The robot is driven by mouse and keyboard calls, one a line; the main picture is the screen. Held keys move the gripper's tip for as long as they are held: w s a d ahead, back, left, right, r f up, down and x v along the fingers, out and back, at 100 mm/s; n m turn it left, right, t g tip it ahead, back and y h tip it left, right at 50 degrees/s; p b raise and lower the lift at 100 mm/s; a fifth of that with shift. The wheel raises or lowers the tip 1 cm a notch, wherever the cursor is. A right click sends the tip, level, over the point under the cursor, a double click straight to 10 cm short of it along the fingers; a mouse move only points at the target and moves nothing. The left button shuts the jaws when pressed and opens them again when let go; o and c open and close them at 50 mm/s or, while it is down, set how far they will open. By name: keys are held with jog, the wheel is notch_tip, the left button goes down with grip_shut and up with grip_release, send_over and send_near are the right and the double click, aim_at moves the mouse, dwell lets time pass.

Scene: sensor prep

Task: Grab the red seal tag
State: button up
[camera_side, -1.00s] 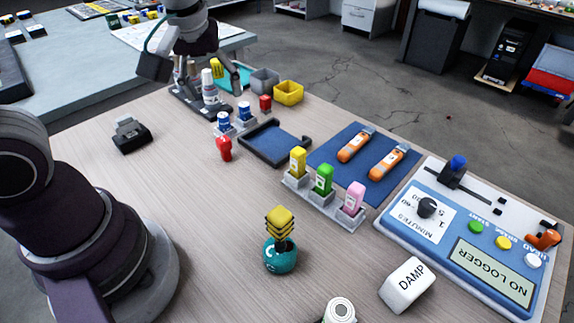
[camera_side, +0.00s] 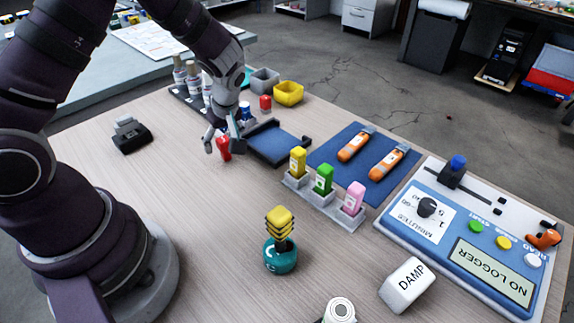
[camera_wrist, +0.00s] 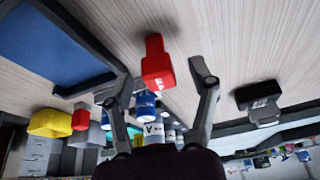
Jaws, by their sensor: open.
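The red seal tag (camera_side: 225,152) stands on the wooden table, left of the blue-lined dark tray (camera_side: 272,143). My gripper (camera_side: 223,141) is low over it, fingers spread to either side of it and pointing down. In the wrist view, the red tag (camera_wrist: 156,68) shows between the two fingertips of my open gripper (camera_wrist: 161,80), with visible gaps on both sides. I cannot tell how far the fingertips are above the table. A second, smaller red block (camera_side: 265,102) stands farther back and also shows in the wrist view (camera_wrist: 81,117).
Blue-capped containers (camera_wrist: 145,104) stand close behind the tag, partly hidden by my gripper in the side view. A yellow bin (camera_side: 289,93) and a grey bin (camera_side: 264,80) are farther back. A black device (camera_side: 131,136) lies to the left.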

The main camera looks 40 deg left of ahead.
jog(key=c, duration=0.8)
jog(key=shift+c, duration=0.2)
